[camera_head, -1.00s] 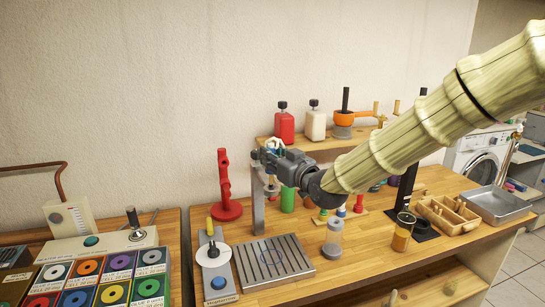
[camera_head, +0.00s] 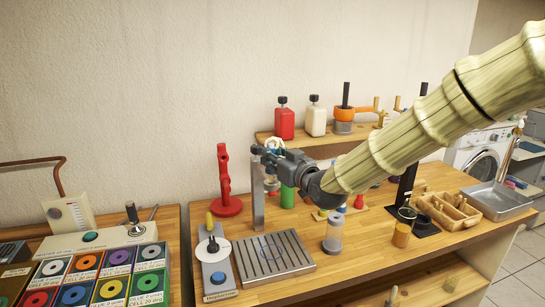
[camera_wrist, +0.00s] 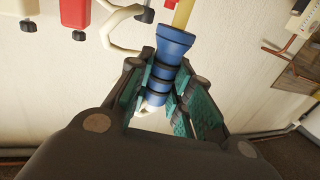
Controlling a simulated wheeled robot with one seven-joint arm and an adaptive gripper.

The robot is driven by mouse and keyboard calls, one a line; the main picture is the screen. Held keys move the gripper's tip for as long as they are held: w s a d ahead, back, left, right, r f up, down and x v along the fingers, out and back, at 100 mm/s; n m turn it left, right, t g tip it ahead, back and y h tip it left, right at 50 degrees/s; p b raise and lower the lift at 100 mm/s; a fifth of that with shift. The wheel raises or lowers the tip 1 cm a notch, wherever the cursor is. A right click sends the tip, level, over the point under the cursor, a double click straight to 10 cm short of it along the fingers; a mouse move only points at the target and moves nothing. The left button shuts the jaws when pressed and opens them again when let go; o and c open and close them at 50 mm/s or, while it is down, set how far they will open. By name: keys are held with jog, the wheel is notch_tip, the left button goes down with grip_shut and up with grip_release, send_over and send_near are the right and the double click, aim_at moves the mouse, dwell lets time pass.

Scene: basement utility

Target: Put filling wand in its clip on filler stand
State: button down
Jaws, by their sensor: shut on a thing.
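My gripper (camera_wrist: 168,82) is shut on the filling wand (camera_wrist: 172,48), seen in the wrist view as a ribbed blue handle with a yellowish tube. In the head view my gripper (camera_head: 264,160) is at the top of a grey upright post (camera_head: 258,200), which looks like the filler stand. A slatted grey tray (camera_head: 293,262) with a blue ring marked on it lies at the post's foot. The wand is mostly hidden there by my gripper. I cannot make out the clip or tell whether the wand touches it.
A red stand (camera_head: 226,185) is left of the post. A control box with a white disc (camera_head: 212,250) is left of the tray. Red (camera_head: 285,124) and white (camera_head: 316,122) bottles stand on the shelf behind.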

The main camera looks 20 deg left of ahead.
jog(key=shift+f+b, duration=1.15)
jog(key=shift+f, duration=0.45)
jog(key=c, duration=1.2)
grip_release()
jog(key=v, duration=1.2)
jog(key=shift+d+f, duration=0.1)
jog(key=shift+f, duration=0.05)
